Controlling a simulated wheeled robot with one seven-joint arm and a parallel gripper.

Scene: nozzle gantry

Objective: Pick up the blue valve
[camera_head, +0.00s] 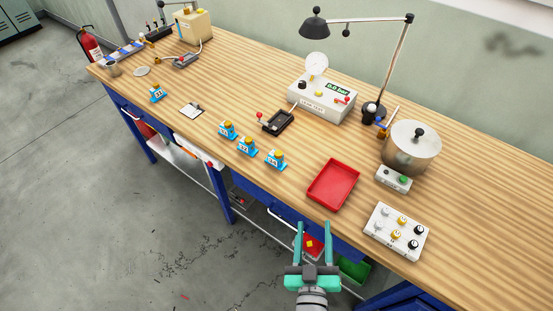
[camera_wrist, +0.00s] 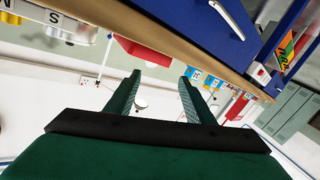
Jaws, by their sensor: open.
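Three stand in a slanted row near the front edge: the left one (camera_head: 227,131), the middle one (camera_head: 246,146) and the right one (camera_head: 274,159). Another blue valve (camera_head: 156,93) stands apart, farther left. Small labels on them are too small to read surely. My gripper (camera_head: 314,232) is open and empty off the bench's front edge, below the row and to its right. In the wrist view my gripper (camera_wrist: 162,78) has blue pieces (camera_wrist: 203,79) beyond its right finger.
A red tray (camera_head: 333,186) lies right of the row. A black fixture (camera_head: 278,121), gauge box (camera_head: 321,101), lamp (camera_head: 313,22), metal pot (camera_head: 412,147) and white block with knobs (camera_head: 396,231) also occupy the bench. Drawers and shelves are below.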

